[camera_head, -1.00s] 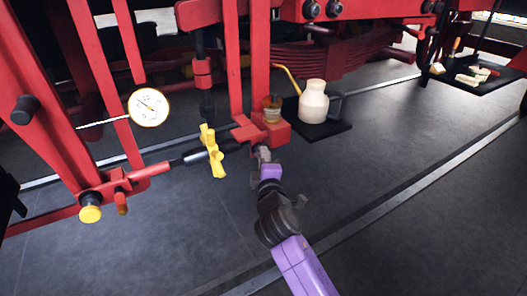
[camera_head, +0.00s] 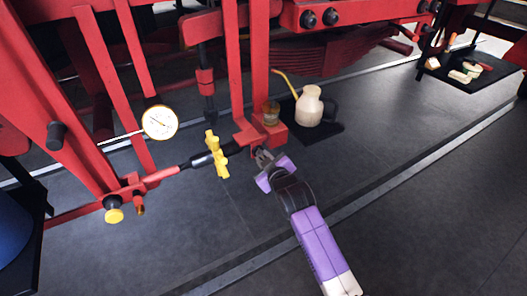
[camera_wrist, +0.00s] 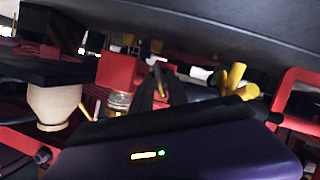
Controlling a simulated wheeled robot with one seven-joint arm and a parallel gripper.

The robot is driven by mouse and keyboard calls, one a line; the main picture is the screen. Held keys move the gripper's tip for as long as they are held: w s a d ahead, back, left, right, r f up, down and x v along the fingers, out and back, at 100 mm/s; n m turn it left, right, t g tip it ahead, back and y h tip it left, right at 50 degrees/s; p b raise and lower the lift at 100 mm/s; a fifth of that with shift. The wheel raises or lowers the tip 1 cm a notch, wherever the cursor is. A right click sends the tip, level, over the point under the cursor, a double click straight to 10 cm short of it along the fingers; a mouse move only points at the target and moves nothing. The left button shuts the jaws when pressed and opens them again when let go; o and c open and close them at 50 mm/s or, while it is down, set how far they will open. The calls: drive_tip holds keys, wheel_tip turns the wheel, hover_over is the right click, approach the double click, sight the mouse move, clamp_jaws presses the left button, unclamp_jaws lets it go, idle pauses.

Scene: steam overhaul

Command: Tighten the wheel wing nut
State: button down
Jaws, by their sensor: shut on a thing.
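My gripper (camera_head: 262,156) is shut at the front of a red block (camera_head: 246,135) on the red frame. Its jaws close on a small grey part there, which I take to be the wheel wing nut; they hide most of it. In the wrist view my fingers (camera_wrist: 157,85) come together at the red block (camera_wrist: 118,72), and the part between them is too dark to make out. A larger yellow winged piece (camera_head: 216,154) sits on a dark rod to the left, apart from my gripper. It also shows in the wrist view (camera_wrist: 235,78), right of my fingers.
A cream oil can (camera_head: 309,107) stands on a black tray (camera_head: 325,131) behind my gripper, beside an amber jar (camera_head: 271,112). A round gauge (camera_head: 160,122) is at the left. Another tray (camera_head: 477,82) with items lies far right. The floor in front is clear.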

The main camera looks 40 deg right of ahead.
drive_tip(key=m+y+p, duration=0.1)
drive_tip(key=m+y, duration=0.1)
drive_tip(key=m, duration=0.1)
drive_tip(key=shift+s+d, duration=0.1)
drive_tip(key=shift+d, duration=0.05)
idle(0.3)
idle(1.2)
drive_tip(key=c, duration=1.6)
unclamp_jaws()
drive_tip(key=shift+o, duration=0.2)
drive_tip(key=shift+t, duration=0.3)
drive_tip(key=v, duration=0.7)
drive_tip(key=shift+s+r, duration=0.15)
drive_tip(key=shift+s, duration=0.15)
